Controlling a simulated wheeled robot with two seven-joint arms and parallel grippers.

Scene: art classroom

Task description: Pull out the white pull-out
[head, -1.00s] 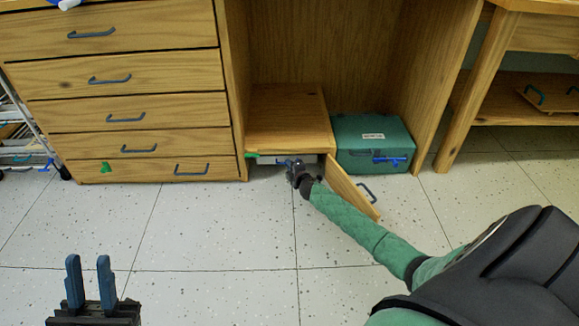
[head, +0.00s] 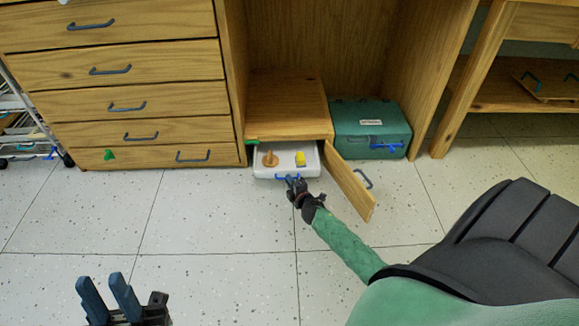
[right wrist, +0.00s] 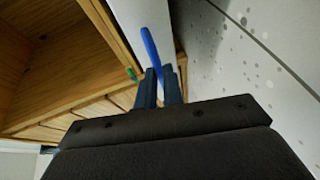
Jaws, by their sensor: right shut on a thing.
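The white pull-out (head: 268,172) sticks partway out of the low wooden cabinet (head: 287,95). A brown piece (head: 270,158) and a yellow piece (head: 300,158) lie in it. Its blue handle (head: 281,178) is on the front. My right gripper (head: 292,182) is shut on the handle; in the right wrist view the blue handle (right wrist: 149,45) runs between the fingers. The cabinet's wooden door (head: 352,185) stands open to the right of the pull-out. My left gripper (head: 106,294) is open and empty above the floor at the lower left.
A green case (head: 370,130) stands right of the cabinet, behind the open door. A bank of wooden drawers (head: 130,98) is at the left. A white wire rack (head: 22,130) is at the far left. The speckled floor in front is clear.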

